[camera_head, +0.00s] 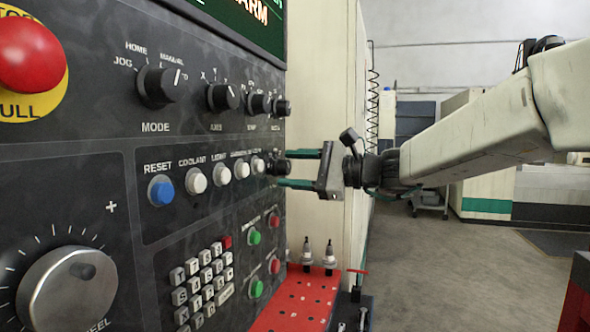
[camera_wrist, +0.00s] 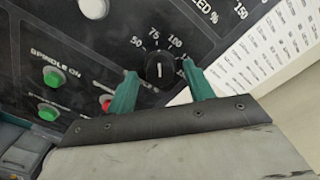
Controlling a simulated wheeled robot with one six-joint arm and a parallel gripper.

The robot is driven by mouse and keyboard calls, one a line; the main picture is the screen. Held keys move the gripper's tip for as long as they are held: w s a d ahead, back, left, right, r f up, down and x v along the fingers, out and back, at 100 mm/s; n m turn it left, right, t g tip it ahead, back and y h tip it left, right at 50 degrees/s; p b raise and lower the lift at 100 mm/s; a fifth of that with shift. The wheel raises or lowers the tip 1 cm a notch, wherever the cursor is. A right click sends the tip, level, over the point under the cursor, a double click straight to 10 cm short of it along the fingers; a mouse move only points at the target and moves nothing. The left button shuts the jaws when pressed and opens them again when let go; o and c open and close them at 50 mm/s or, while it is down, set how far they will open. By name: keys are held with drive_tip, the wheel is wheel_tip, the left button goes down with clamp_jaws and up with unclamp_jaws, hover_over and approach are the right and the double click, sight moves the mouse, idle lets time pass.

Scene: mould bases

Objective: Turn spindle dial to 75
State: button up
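The spindle dial (camera_wrist: 158,72) is a small black round knob on the dark control panel. In the wrist view the numbers 50, 75 and 100 stand around its upper side. A short white mark on its face runs nearly upright; I cannot tell the exact number it points to. My gripper (camera_wrist: 159,67) is open, with one teal finger on each side of the dial and a gap visible on both sides. In the head view my gripper (camera_head: 284,168) reaches the panel's right edge, its fingers above and below the dial (camera_head: 275,167).
A row of push buttons (camera_head: 221,175) lies left of the dial, with several black selector knobs (camera_head: 222,97) above. A red tool tray (camera_head: 300,300) with tool holders stands below. A pale cabinet side (camera_head: 320,90) is behind; open floor lies right.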

drive_tip(key=v, duration=0.8)
drive_tip(key=shift+a, duration=0.1)
